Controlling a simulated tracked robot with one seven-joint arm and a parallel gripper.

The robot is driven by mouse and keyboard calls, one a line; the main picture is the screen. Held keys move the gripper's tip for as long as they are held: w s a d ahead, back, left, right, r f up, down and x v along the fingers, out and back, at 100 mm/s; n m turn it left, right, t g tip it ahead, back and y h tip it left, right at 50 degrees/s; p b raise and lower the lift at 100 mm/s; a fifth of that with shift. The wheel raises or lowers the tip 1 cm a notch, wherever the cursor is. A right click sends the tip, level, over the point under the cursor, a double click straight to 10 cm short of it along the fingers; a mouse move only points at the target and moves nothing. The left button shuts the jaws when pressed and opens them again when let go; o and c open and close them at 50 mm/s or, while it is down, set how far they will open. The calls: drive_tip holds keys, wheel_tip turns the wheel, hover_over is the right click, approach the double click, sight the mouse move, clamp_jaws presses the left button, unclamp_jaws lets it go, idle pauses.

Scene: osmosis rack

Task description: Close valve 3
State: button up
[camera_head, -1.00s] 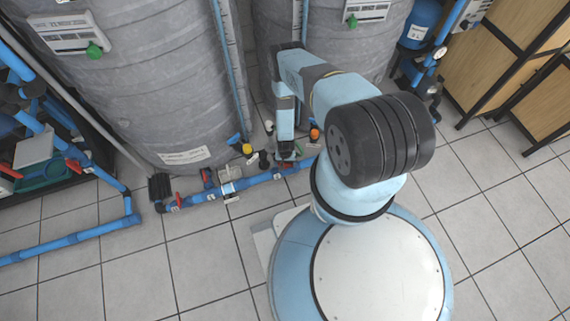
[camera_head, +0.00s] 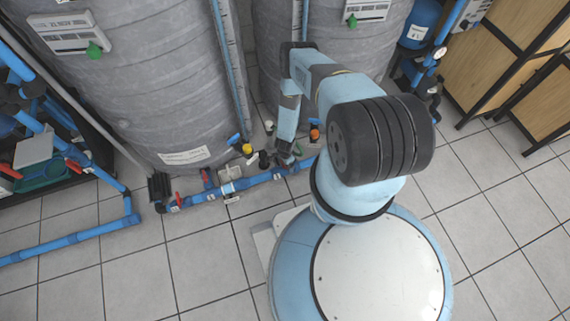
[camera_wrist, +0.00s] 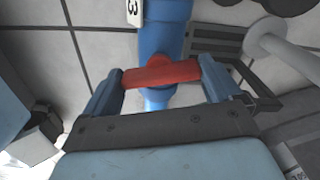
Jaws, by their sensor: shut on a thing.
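Valve 3 shows in the wrist view as a red handle (camera_wrist: 162,75) on a blue pipe (camera_wrist: 166,35). A white tag with a "3" (camera_wrist: 134,12) is on the pipe. The handle lies across the pipe, slightly tilted. My gripper (camera_wrist: 160,82) has one finger at each end of the handle and is shut on it. In the head view my gripper (camera_head: 285,157) is low at the floor pipe, between the two grey tanks. The handle is hidden there by my gripper and arm.
Grey tanks (camera_head: 150,100) stand close behind the pipe run (camera_head: 210,194). Other red-handled valves (camera_head: 174,200) sit further left on it. A dark slotted piece and a pale rod (camera_wrist: 275,42) are right of the handle. Tiled floor (camera_head: 190,265) in front is clear.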

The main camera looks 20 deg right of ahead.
drive_tip(key=shift+m, duration=1.3)
drive_tip(key=o, duration=0.7)
drive_tip(key=shift+o, duration=0.2)
wheel_tip(320, 180, up, 14)
drive_tip(key=shift+f, duration=0.15)
